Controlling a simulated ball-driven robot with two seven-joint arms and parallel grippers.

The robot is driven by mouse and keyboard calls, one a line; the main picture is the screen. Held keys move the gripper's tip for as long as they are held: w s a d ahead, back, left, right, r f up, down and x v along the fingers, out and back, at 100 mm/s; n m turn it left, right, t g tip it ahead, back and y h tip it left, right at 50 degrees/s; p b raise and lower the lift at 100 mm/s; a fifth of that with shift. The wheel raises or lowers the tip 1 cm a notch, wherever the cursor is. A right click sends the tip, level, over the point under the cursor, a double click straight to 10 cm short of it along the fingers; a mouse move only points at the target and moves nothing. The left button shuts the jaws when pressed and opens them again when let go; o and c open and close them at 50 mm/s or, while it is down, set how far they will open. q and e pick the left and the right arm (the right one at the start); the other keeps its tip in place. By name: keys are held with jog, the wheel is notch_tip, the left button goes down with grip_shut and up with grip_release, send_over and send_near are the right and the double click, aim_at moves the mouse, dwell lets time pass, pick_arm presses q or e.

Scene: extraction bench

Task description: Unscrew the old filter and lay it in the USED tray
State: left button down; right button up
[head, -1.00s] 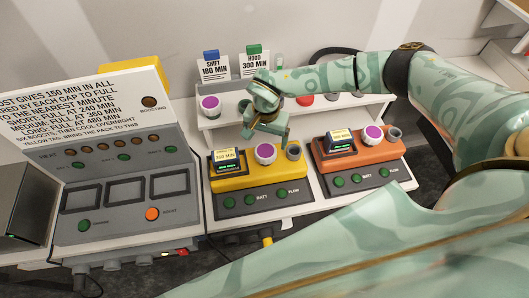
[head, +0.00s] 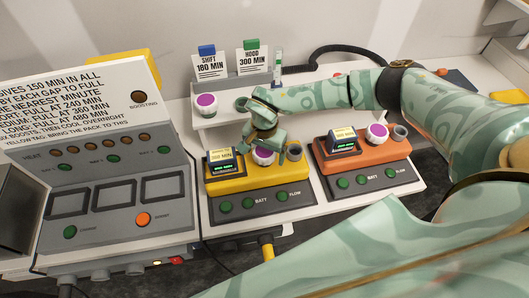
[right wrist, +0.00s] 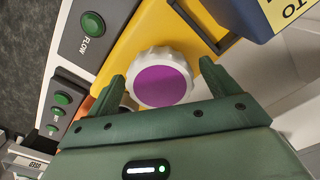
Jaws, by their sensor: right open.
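A white ribbed filter with a purple top (head: 263,156) stands in the yellow unit (head: 225,182), and it also shows in the right wrist view (right wrist: 162,84). My right gripper (head: 267,147) is just above it in the head view. In the right wrist view the gripper (right wrist: 163,76) is open, with one finger on each side of the filter; I cannot tell whether they touch it. A similar purple-topped filter (head: 377,132) sits in the orange unit (head: 328,155). My left gripper is not in view.
Another purple-topped piece (head: 206,104) stands on the white shelf (head: 222,119) behind. A grey control panel (head: 112,228) with a sign is at the left. A grey port (head: 400,131) is beside the orange unit's filter. My right arm covers part of the shelf.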

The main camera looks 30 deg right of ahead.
jog(key=m, duration=0.2)
jog(key=m+p, duration=0.1)
jog(key=m, duration=0.2)
jog(key=m+p, duration=0.1)
jog(key=m, duration=0.1)
jog(key=shift+r, duration=0.25)
jog(key=m+p, duration=0.1)
jog(key=m, duration=0.3)
jog(key=shift+m+p, duration=0.3)
jog(key=shift+p, duration=0.1)
jog(key=shift+f+m, duration=0.1)
jog(key=shift+m, duration=0.6)
jog(key=shift+f+m, duration=0.15)
jog(key=shift+m, duration=0.15)
jog(key=c, duration=1.1)
jog(key=n+b, duration=0.1)
jog(key=n, duration=0.5)
jog(key=shift+f, duration=0.1)
jog(key=n+b, duration=0.1)
jog(key=n, duration=0.6)
jog(key=shift+b, duration=0.35)
jog(key=n+b, duration=0.1)
jog(key=n, duration=0.6)
jog(key=shift+n, duration=0.3)
jog(key=n+b, duration=0.1)
jog(key=n, duration=0.3)
jog(key=shift+n, duration=0.3)
jog(key=shift+r+n, duration=0.2)
jog(key=shift+n, duration=1)
jog(key=o, duration=1.1)
